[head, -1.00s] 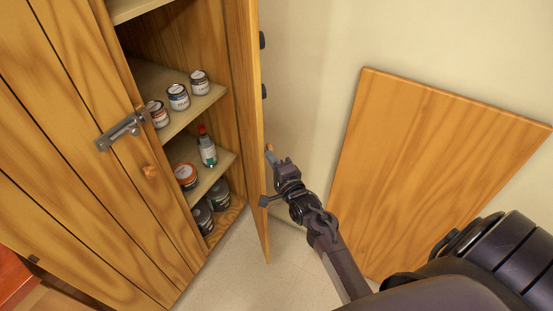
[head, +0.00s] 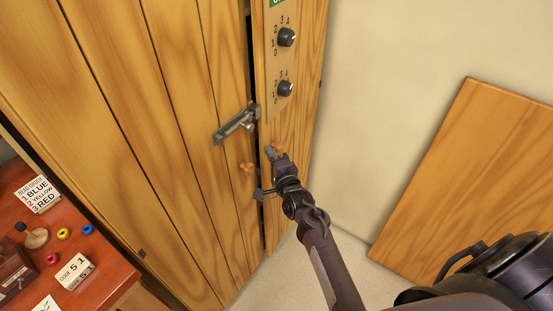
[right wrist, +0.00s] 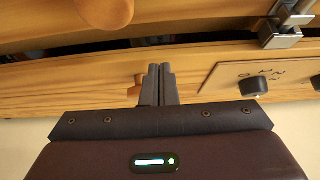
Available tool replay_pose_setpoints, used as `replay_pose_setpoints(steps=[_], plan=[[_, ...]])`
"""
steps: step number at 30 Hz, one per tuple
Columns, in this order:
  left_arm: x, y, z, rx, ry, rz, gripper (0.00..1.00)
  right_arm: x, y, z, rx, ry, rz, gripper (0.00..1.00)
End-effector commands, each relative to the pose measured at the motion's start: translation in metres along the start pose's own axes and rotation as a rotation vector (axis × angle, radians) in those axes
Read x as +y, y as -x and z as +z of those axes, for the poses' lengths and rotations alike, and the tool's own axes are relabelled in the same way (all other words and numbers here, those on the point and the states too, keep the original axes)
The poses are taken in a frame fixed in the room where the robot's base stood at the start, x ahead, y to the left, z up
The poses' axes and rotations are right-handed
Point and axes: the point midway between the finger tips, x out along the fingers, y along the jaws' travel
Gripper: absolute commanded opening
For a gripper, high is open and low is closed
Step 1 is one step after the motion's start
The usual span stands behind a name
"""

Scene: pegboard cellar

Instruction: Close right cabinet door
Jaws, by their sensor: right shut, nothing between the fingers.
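The right cabinet door (head: 292,120) is wooden, with a panel of two black dials and a wooden knob (head: 278,148). It stands nearly flush with the left door (head: 180,130), with a dark narrow gap between them. The gap also shows in the right wrist view, above the right door (right wrist: 60,72). A metal latch (head: 235,124) sits on the left door's edge, above that door's own wooden knob (head: 247,168). My right gripper (head: 270,155) is shut and empty at the right door's front, beside its knob; exact contact is unclear. My left gripper is out of view.
A loose wooden panel (head: 470,180) leans on the pale wall at right. A red table (head: 95,260) at lower left bears code cards and small colored rings. Pale floor (head: 285,265) shows below the door.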

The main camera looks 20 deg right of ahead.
Motion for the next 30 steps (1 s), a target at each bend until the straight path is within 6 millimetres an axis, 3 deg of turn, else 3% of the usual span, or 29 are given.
replay_pose_setpoints(steps=[20,30], plan=[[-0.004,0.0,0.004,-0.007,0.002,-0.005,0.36,-0.001,-0.004,0.004,0.0,0.0,0.001,0.0],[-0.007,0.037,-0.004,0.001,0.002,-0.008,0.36,-0.004,0.046,0.003,0.0,0.001,0.004,0.0]])
